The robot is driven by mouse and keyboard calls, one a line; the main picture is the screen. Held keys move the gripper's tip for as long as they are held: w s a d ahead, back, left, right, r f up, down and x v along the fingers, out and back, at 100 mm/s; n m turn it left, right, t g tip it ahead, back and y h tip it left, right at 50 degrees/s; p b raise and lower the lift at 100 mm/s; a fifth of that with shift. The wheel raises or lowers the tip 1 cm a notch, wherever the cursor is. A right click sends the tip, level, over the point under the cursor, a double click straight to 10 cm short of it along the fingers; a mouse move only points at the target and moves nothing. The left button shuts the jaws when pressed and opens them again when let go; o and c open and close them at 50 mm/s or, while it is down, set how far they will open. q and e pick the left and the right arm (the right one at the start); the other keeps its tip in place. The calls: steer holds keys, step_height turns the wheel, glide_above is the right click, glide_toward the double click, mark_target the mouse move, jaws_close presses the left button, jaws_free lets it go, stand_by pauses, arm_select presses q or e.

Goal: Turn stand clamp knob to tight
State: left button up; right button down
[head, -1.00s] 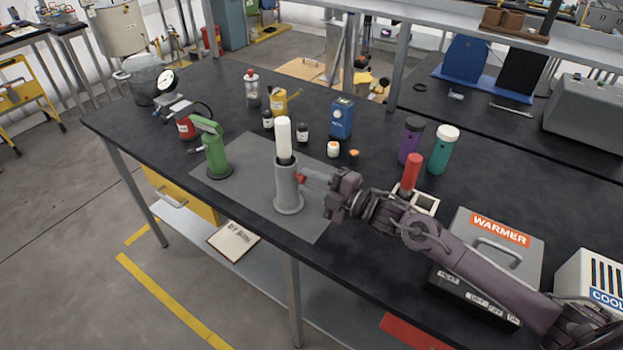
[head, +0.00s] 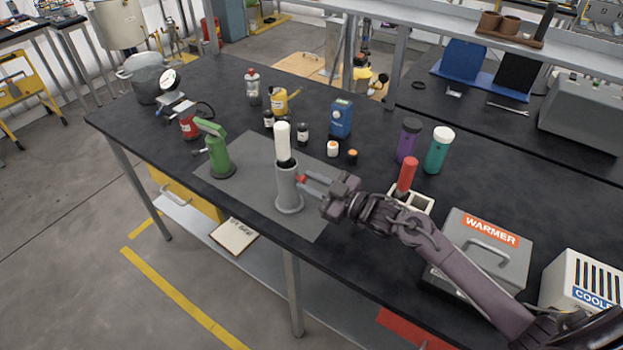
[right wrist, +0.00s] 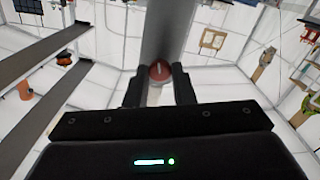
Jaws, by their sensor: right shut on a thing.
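The grey stand (head: 288,190) stands upright on a grey mat (head: 255,185). A white cylinder (head: 283,142) with a dark lower part is upright in its top. The red clamp knob (head: 301,180) is on the stand's right side. My right gripper (head: 304,183) reaches it from the right and is shut on it. In the right wrist view, the knob (right wrist: 160,73) shows a pale, near-vertical line between the two fingertips (right wrist: 159,80), with the grey stand behind. My left gripper is not in view.
A green device (head: 214,150) stands left of the stand. Small bottles and a blue box (head: 341,118) stand behind it. A red-topped item (head: 407,175) in a pale holder and the warmer (head: 485,245) are near my right arm. The mat's front is clear.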

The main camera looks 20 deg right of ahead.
steer(key=shift+f+m+p, duration=0.1)
steer(key=shift+m+p, duration=0.55)
steer(key=shift+m, duration=0.95)
steer(key=c, duration=1.2)
jaws_free()
steer(key=b+v, duration=0.2)
steer(key=v, duration=0.5)
steer(key=shift+s+d, duration=0.25)
steer(key=shift+s, duration=0.1)
